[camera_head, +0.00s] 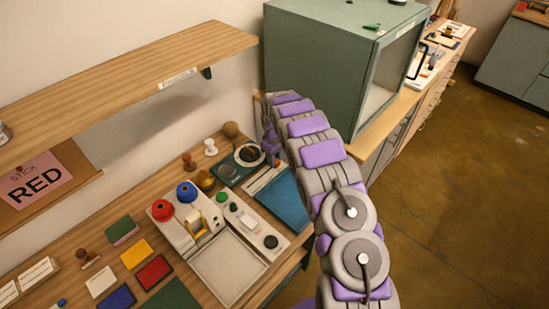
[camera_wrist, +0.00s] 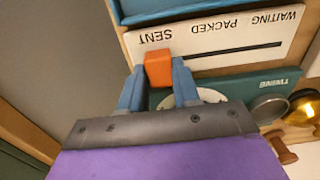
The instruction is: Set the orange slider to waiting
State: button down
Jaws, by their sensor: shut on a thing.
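The orange slider (camera_wrist: 158,68) is a small block at the SENT end of a dark slot in a white label panel (camera_wrist: 225,58) in the wrist view. The panel reads SENT, PACKED and WAITING, upside down, with WAITING at the far right end of the slot. My gripper (camera_wrist: 158,84) is shut on the slider, one blue finger on each side. In the head view my gripper (camera_head: 270,150) is at the back of the table and the slider cannot be made out. The white panel (camera_head: 264,179) shows partly there.
A dark teal TWINE board (camera_wrist: 270,82) lies beside the panel, with a round metal item and a brass one near it. A blue tray (camera_head: 284,203) lies on the panel's other side. A green cabinet (camera_head: 320,50) stands close behind my arm.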

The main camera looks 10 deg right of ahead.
jog(key=p, duration=0.4)
send_near(250, 185)
jog(key=f, duration=0.5)
jog(key=shift+w+d+f, duration=0.2)
jog(key=shift+s+a+f, duration=0.15)
jog(key=shift+s+a, duration=0.05)
jog(key=shift+a, duration=0.05)
jog(key=shift+d, duration=0.1)
jog(key=c, duration=1.3)
grip_release()
jog(key=o, duration=0.5)
jog(key=shift+a, duration=0.3)
jog(key=shift+d, duration=0.15)
